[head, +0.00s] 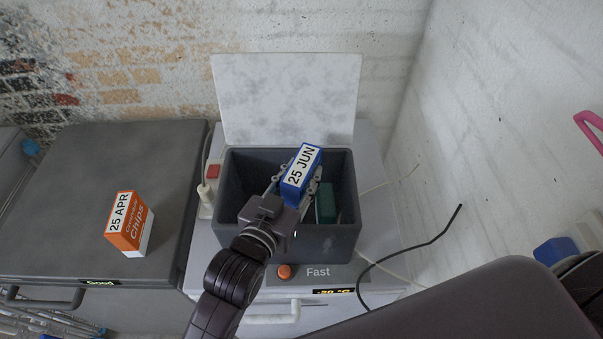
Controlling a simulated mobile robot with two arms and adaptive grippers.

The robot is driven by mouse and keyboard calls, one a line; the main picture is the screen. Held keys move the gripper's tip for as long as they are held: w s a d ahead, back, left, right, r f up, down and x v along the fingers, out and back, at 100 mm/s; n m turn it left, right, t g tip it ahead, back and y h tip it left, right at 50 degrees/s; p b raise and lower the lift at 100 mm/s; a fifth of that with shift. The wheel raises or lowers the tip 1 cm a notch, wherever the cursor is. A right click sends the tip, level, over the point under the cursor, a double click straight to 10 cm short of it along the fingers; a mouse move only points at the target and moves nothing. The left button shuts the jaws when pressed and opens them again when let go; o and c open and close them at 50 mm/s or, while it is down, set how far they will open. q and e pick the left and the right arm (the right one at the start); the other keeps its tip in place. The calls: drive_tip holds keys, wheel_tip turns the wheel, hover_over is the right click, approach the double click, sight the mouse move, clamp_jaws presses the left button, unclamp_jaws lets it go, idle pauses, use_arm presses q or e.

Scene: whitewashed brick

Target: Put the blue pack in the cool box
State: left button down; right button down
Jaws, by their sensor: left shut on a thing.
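The blue pack (300,170), with a white label reading "25 JUN", is between the fingers of my left gripper (296,184). The gripper is shut on it and holds it tilted over the dark grey cool box (232,222). The white lid (287,98) of the box stands open at the back. A green thing (326,203) lies inside the box, at the right. My arm and the pack hide part of the inside. I do not see the fingers of my right gripper.
The box stands on a white unit (378,235) marked "Fast". An orange-and-white pack (128,224) labelled "25 APR" stands on the grey unit (60,185) at the left. A power strip (209,190) is left of the box. A black cable (417,246) curves at the right.

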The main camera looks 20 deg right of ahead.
sight(290, 193)
use_arm(q)
drive_tip(key=shift+f, duration=0.1)
drive_tip(key=c, duration=1.7)
unclamp_jaws()
drive_tip(key=shift+f, duration=0.1)
drive_tip(key=o, duration=0.3)
use_arm(e)
drive_tip(key=shift+d, duration=0.4)
drive_tip(key=shift+w, duration=0.1)
use_arm(q)
drive_tip(key=shift+r, duration=0.35)
drive_tip(key=p+v, duration=0.5)
drive_tip(key=v, duration=0.6)
drive_tip(key=shift+s+a+r, duration=0.1)
drive_tip(key=shift+s+a, duration=0.25)
use_arm(e)
wheel_tip(290, 193, up, 5)
drive_tip(key=shift+a+r, duration=0.1)
drive_tip(key=shift+r, duration=0.05)
